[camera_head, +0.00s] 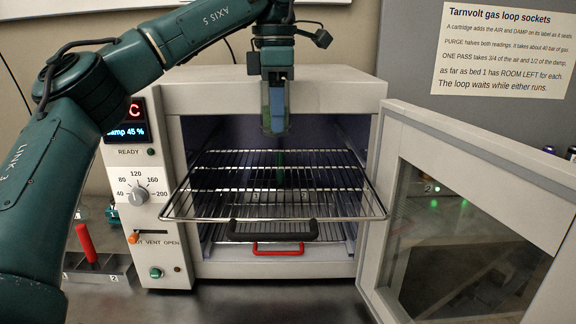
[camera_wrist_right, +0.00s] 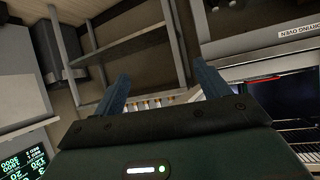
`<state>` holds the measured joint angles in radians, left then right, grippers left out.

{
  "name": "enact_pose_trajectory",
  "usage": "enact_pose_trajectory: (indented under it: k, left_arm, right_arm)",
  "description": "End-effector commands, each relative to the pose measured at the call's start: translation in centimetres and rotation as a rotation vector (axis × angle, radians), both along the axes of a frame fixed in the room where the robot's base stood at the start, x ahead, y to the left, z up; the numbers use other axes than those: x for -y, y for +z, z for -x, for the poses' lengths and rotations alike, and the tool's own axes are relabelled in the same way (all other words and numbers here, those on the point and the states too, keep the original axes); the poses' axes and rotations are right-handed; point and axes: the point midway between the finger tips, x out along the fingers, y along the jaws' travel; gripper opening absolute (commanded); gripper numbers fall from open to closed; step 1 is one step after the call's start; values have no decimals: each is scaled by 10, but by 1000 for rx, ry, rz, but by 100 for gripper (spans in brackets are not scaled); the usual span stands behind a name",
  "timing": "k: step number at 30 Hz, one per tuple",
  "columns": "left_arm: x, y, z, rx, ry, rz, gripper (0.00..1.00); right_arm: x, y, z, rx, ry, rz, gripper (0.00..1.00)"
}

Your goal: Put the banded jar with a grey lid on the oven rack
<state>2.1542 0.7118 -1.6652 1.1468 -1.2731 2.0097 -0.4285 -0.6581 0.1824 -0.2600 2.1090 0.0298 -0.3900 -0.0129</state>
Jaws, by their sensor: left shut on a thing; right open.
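My left gripper (camera_head: 276,128) hangs point down at the oven's open mouth, above the oven rack (camera_head: 215,218). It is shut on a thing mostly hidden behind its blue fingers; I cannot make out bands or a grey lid. No banded jar shows clearly elsewhere. The wire rack juts out of the oven chamber, and I see nothing standing on it. My right gripper (camera_wrist_right: 163,82) is open and empty in the right wrist view, away from the rack.
The oven door (camera_head: 480,180) stands wide open at the right. A black handle (camera_head: 272,230) and a red handle (camera_head: 278,249) sit below the rack front. A red cylinder (camera_head: 86,243) stands in a block at the left. Metal shelving (camera_wrist_right: 130,45) shows beyond my right gripper.

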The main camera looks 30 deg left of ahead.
Motion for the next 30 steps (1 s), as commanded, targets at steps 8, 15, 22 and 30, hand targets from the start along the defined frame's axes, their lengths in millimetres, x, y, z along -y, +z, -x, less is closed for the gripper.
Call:
enact_pose_trajectory:
  k: [8, 15, 22, 30]
  left_arm:
    - [-1, -53, 1, -2, 0, 0, 22]
    - [-1, -73, 1, -3, 1, 0, 22]
    - [-1, -94, 1, 0, 0, 0, 22]
    - [-1, -96, 1, 0, 0, 0, 22]
  right_arm:
    - [-8, -17, 7, -6, 4, -44, 75]
    - [-7, -21, 6, -4, -1, -57, 75]
    - [-5, -17, 3, 2, -14, -63, 75]
    - [-6, -17, 1, 5, -17, -68, 75]
